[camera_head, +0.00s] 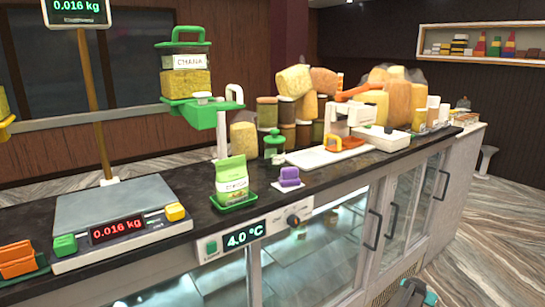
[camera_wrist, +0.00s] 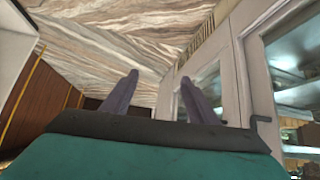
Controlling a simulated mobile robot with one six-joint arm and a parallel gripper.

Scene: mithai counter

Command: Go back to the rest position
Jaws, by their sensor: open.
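My gripper shows low at the bottom right edge of the head view (camera_head: 416,289), in front of the glass-doored counter (camera_head: 372,225) and below its top. In the wrist view my gripper (camera_wrist: 159,78) has its two grey fingers apart, with nothing between them. Past the fingers are the marbled floor (camera_wrist: 120,35) and, on the right, the white-framed glass doors (camera_wrist: 205,90). The fingers touch nothing that I can see. Most of my arm is out of view.
On the dark countertop are a scale (camera_head: 110,215) reading 0.016 kg, a green packet (camera_head: 232,176) on a green tray, a purple block (camera_head: 289,177) and several jars. Door handles (camera_head: 391,219) stick out from the counter front. Open floor (camera_head: 470,225) lies to the right.

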